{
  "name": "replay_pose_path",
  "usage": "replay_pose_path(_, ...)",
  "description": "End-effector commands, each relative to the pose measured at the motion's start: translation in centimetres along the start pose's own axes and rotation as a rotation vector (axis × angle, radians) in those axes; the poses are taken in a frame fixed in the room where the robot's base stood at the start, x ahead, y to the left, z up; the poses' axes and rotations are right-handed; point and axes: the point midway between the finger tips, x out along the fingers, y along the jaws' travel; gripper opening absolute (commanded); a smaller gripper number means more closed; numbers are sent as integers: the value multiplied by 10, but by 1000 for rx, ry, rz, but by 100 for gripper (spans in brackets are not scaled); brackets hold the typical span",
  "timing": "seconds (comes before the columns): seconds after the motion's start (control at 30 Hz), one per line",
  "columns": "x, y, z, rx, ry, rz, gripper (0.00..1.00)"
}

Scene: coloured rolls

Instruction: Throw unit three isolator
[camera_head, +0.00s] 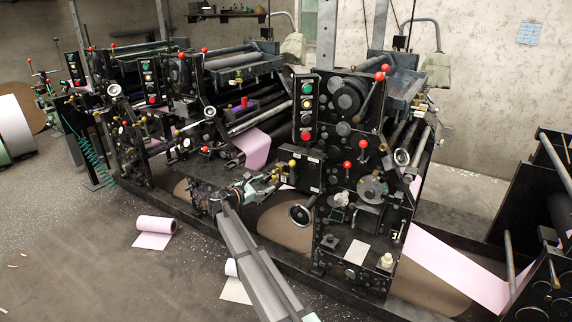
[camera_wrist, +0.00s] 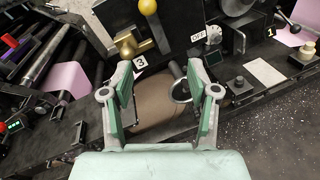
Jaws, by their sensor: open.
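A black box (camera_wrist: 180,28) in the wrist view carries a lever with a yellow ball end (camera_wrist: 148,7) and a brass fitting (camera_wrist: 127,45). A plate marked 3 (camera_wrist: 138,63) sits at its lower edge, and a plate marked OFF (camera_wrist: 198,38) is on its right part. The box also shows in the head view (camera_head: 308,158), on the left side of the nearest press unit. My gripper (camera_wrist: 163,92) is open and empty, its green-padded fingers spread just below the box in the wrist view. In the head view my gripper (camera_head: 272,183) is just left of the box.
The nearest press unit has red-ball levers (camera_head: 362,144), a button panel (camera_head: 305,107) and a handwheel (camera_head: 300,214) near my arm. More press units stand behind at left. A pink roll (camera_head: 155,224) lies on the floor, with open floor at left.

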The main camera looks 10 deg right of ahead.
Motion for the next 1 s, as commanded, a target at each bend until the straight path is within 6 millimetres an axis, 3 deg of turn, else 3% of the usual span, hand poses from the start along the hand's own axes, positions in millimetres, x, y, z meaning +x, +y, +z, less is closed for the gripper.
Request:
replay_pose_path(0.03, 4, 9, 3, -96, -46, 15, 60)
replay_pose_path(0.2, 2, 13, 18, -309, -118, 29, 60)
replay_pose_path(0.47, 16, 14, 20, -361, -115, 24, 60)
replay_pose_path(1.0, 116, 20, 31, -357, -114, 22, 60)
